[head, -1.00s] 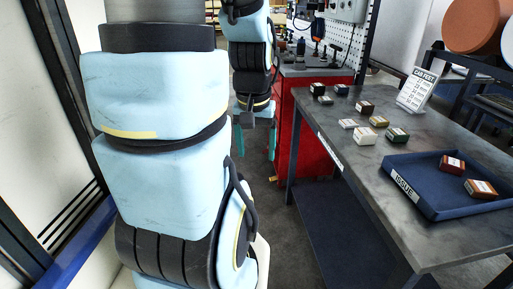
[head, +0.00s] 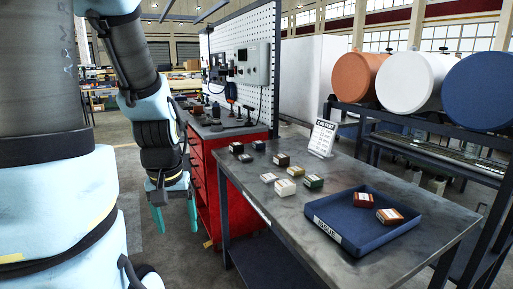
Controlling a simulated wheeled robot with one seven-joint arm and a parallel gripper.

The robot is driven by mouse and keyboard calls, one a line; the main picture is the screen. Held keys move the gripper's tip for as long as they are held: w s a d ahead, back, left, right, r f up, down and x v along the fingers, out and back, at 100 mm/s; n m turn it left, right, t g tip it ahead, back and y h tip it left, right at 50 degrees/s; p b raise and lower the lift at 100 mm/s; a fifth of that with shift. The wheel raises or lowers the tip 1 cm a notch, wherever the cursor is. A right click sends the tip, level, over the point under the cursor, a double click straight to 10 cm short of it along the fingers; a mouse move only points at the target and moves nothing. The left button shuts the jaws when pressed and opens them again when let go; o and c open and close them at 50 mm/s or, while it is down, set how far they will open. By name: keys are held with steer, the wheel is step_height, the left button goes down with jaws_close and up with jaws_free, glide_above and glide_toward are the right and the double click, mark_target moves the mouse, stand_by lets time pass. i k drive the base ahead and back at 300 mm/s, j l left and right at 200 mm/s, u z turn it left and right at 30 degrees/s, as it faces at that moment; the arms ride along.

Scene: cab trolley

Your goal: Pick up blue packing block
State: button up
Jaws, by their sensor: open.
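Several small packing blocks with white labels stand on the grey table. I cannot make out one that is clearly blue. At the back left are a dark block (head: 236,147), another dark block (head: 259,145) and a small grey-dark block (head: 245,157). A dark brown block (head: 282,160), an olive block (head: 295,171), a green block (head: 314,183), a flat pale block (head: 268,177) and a cream block (head: 285,187) stand nearer the middle. My gripper (head: 174,214) is open and empty, pointing down left of the table, apart from all the blocks.
A blue tray (head: 335,239) marked ISSUE holds two red-brown blocks (head: 390,215). A sign (head: 323,137) stands at the table's (head: 285,220) back edge. A red cabinet (head: 208,190) stands behind my gripper. A rack (head: 430,150) with large drums is at the right.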

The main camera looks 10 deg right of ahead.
mark_target(260, 144)
steer(key=i+j, duration=0.3)
steer(key=i, duration=0.2)
steer(key=i+j+u, duration=0.1)
steer(key=i+j, duration=0.15)
steer(key=i, duration=0.65)
steer(key=i+l, duration=0.25)
steer(key=l, duration=0.1)
